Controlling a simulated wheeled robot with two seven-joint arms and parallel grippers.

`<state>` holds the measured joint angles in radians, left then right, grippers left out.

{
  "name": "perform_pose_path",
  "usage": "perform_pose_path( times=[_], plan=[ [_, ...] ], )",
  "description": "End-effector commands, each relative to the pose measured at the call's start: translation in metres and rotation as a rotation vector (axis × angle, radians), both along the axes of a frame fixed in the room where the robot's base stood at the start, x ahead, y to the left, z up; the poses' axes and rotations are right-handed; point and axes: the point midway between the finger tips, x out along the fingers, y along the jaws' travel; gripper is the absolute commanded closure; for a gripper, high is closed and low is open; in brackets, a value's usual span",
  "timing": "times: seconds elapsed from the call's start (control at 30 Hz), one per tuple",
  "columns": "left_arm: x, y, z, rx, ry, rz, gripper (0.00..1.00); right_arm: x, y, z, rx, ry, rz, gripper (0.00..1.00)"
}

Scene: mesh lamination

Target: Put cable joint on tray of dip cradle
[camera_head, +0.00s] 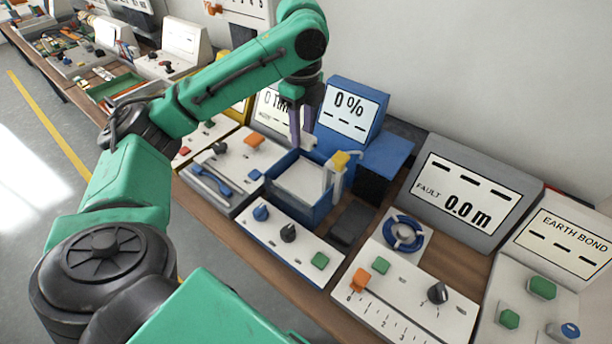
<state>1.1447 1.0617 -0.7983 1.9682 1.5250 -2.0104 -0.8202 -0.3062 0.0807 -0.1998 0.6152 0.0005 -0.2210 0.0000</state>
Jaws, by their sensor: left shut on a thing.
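A pale upright with a yellow top (341,160) stands at the tank's right side. The held piece is above the tank's back edge. My right gripper is out of view.
A panel with blue, black and green controls (290,236) lies in front of the tank. A dark block (352,224) sits to its right. A fault meter (462,195) and a blue ring (404,233) are further right. A grey wall rises behind.

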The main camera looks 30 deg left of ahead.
Motion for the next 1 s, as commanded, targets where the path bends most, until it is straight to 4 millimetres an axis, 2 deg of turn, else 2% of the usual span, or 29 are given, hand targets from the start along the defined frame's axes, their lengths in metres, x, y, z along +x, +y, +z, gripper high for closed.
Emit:
perform_pose_path(
  times=[0.03,0.1,0.23,0.4,0.5,0.6,0.83,0.87,0.9,0.93,1.0],
  plan=[
    [-0.001,-0.001,-0.028,-0.003,0.007,-0.002,1.0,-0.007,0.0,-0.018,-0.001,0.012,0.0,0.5],
    [-0.001,0.0,-0.045,-0.001,0.007,0.0,1.0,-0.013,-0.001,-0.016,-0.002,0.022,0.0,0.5],
    [-0.001,0.0,-0.073,0.001,0.004,0.0,1.0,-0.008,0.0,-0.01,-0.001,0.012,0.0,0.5],
    [0.0,0.0,-0.101,0.001,0.003,0.0,1.0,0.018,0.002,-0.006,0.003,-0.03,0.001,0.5],
    [0.0,0.0,-0.119,0.0,0.002,0.001,1.0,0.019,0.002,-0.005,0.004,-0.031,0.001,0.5],
    [0.001,0.0,-0.126,0.0,-0.001,0.0,1.0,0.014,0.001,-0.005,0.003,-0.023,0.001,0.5],
    [0.001,0.0,-0.127,-0.001,0.0,0.0,1.0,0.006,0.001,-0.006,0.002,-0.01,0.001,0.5],
    [0.001,0.0,-0.127,0.0,0.0,0.0,0.6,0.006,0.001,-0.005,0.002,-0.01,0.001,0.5],
    [0.001,0.0,-0.127,0.0,-0.001,0.0,0.44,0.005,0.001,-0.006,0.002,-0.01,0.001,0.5],
    [0.001,0.0,-0.127,0.0,-0.001,0.0,0.34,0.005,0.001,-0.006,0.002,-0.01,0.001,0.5],
    [0.001,0.0,-0.127,0.0,-0.001,0.0,0.34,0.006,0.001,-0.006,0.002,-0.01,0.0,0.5]
  ],
)
